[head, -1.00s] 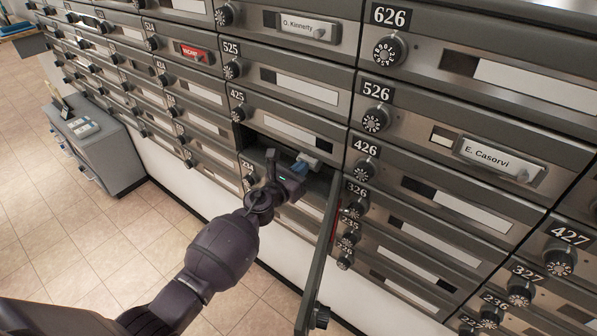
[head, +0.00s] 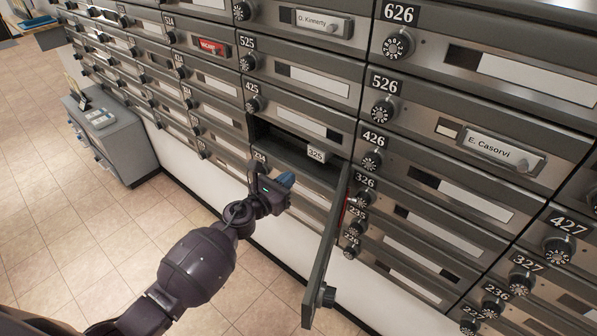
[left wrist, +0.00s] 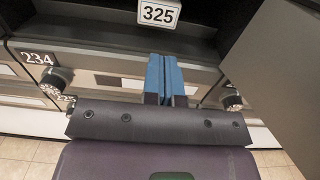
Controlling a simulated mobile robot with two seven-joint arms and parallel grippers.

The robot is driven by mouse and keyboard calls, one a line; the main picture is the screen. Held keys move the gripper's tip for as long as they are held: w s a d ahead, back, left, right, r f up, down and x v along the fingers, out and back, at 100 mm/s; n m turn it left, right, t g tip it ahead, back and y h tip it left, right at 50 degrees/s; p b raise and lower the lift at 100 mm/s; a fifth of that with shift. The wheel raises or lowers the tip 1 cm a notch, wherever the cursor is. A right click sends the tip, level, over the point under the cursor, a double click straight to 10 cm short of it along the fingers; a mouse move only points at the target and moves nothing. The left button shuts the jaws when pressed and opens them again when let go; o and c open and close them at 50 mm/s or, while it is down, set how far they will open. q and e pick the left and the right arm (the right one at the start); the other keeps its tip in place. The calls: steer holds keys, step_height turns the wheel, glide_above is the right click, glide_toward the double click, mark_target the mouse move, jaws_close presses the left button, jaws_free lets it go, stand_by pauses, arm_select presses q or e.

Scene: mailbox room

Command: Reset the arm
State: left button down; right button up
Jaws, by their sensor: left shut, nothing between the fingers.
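My left gripper (head: 286,180) is in front of the open mailbox 325 in the head view, just below its opening and apart from it. In the left wrist view its two blue fingers (left wrist: 164,76) are pressed together with nothing between them. The open mailbox compartment (head: 283,146) is dark, with a white 325 label (head: 316,154) at its front lip. The label also shows at the top of the left wrist view (left wrist: 158,14). Its door (head: 325,250) hangs open to the right of my gripper. My right gripper is out of view.
A wall of grey mailboxes with dial knobs fills the right and back. The mailbox 426 (head: 440,185) and its neighbours are shut. A grey cabinet (head: 118,150) stands at the left by the wall. The tiled floor (head: 60,210) at the left is clear.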

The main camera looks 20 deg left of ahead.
arm_select(q)
steer(key=shift+v, duration=2)
